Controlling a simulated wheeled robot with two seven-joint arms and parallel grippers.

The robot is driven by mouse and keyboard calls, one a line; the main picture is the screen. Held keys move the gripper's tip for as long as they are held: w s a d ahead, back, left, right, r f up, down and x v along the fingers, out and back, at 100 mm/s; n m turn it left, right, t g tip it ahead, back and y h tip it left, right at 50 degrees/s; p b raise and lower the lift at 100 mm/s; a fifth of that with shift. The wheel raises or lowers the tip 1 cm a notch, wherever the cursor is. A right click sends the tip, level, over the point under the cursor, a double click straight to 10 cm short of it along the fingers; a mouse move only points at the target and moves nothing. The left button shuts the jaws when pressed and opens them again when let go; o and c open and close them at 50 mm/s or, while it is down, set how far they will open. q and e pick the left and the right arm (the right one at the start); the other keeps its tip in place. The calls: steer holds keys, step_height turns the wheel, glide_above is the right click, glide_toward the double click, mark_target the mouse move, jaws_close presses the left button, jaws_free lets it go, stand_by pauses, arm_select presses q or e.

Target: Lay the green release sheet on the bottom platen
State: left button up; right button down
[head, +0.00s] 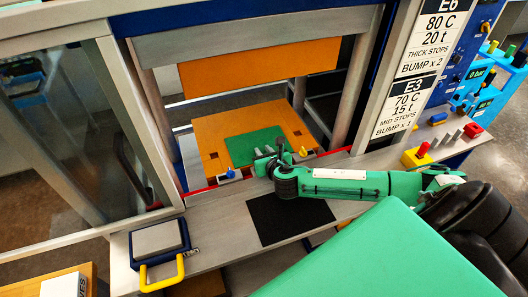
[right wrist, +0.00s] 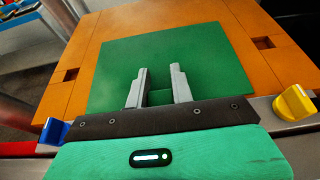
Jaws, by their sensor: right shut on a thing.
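The green release sheet (head: 255,146) lies flat over the middle of the orange bottom platen (head: 208,130), inside the press opening. My right gripper (head: 268,156) reaches in from the right over the front edge. In the right wrist view, the fingers of the gripper (right wrist: 160,80) are shut on the near part of the green release sheet (right wrist: 200,60). I cannot tell whether the sheet touches the platen everywhere. My left gripper is not in view.
The orange upper platen (head: 262,68) hangs above, with clear space below it. A blue stop (head: 230,173) and a yellow stop (head: 303,151) stand at the front edge. A black mat (head: 290,218) and a yellow-handled block (head: 160,245) are on the bench in front.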

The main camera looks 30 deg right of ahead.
steer(key=c, duration=1.1)
jaws_free()
steer(key=shift+s, duration=0.15)
